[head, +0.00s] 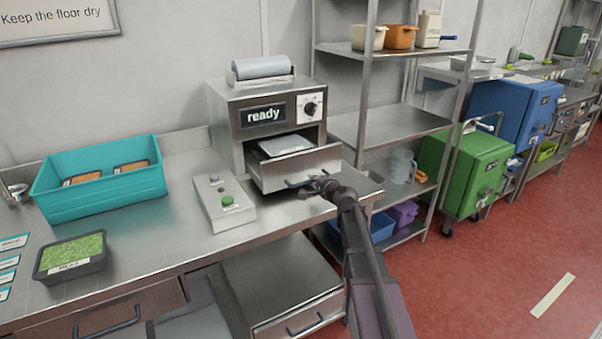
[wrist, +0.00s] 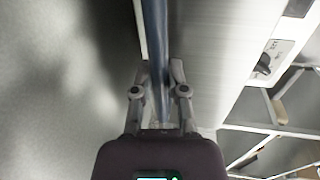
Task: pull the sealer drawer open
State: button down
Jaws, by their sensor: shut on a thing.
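The sealer (head: 268,115) is a steel box on the counter with a "ready" display and a film roll on top. Its drawer (head: 300,166) stands partly out, and a pale tray-shaped insert (head: 284,145) shows inside it. The drawer has a dark blue bar handle (head: 304,182) on its front. My gripper (head: 322,184) is at the right part of this handle. In the wrist view my gripper (wrist: 162,75) has its two fingers closed on either side of the handle bar (wrist: 157,45). The handle's far end is out of the wrist view.
A control box (head: 224,203) with a green button stands left of the drawer. A teal crate (head: 100,182) and a black tray of green food (head: 70,256) are further left. A steel shelf rack (head: 390,120) stands close on the right. Counter in front is clear.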

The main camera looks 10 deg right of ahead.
jog(key=v, duration=0.3)
jog(key=f+v, duration=0.1)
jog(key=v, duration=0.2)
jog(key=f+v, duration=0.1)
jog(key=v, duration=0.2)
jog(key=shift+s+d, duration=0.1)
jog(key=shift+s, duration=0.15)
jog(key=c, duration=0.6)
grip_release()
jog(key=shift+c, duration=0.2)
